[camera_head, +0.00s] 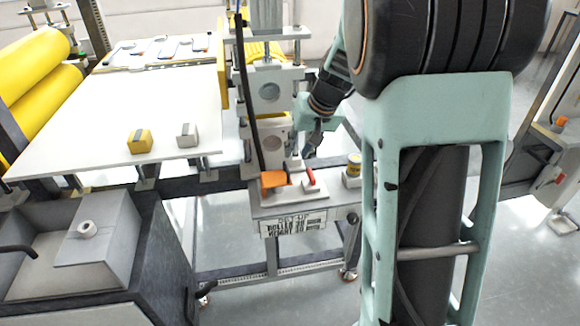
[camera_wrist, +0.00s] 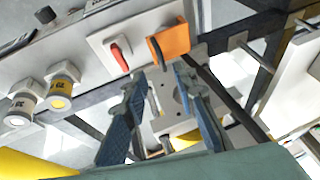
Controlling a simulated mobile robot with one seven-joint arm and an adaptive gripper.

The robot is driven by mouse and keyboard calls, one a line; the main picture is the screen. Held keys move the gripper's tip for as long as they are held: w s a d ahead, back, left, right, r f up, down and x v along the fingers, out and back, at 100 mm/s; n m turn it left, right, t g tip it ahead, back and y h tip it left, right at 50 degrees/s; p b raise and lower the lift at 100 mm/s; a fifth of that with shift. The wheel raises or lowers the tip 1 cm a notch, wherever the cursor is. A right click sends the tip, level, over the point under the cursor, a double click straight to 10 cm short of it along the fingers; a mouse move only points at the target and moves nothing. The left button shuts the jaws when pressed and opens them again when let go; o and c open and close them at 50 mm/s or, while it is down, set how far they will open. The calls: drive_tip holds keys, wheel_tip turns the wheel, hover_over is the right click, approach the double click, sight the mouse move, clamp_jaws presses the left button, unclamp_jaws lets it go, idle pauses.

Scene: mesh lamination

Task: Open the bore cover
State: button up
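My gripper (camera_head: 311,148) is above the small machine stand in the head view. In the wrist view my gripper (camera_wrist: 158,72) has its two blue fingers apart with nothing between them. An orange plate (camera_head: 272,180) lies on the stand, left of and below the gripper. It shows in the wrist view (camera_wrist: 176,38) with a dark curved handle, just beyond the fingertips and not touching them. A red lever (camera_head: 310,176) stands beside it on a white block; it also shows in the wrist view (camera_wrist: 120,56). Which part is the bore cover, I cannot tell for sure.
A white table (camera_head: 90,110) with a yellow block (camera_head: 140,141) and a grey block (camera_head: 187,134) is at the left. A roller column (camera_head: 268,92) rises behind the stand.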

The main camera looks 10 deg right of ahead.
sight(288, 169)
drive_tip(key=x, duration=0.8)
drive_tip(key=shift+w+f, duration=0.15)
drive_tip(key=shift+f, duration=0.25)
drive_tip(key=shift+c, duration=0.3)
clamp_jaws()
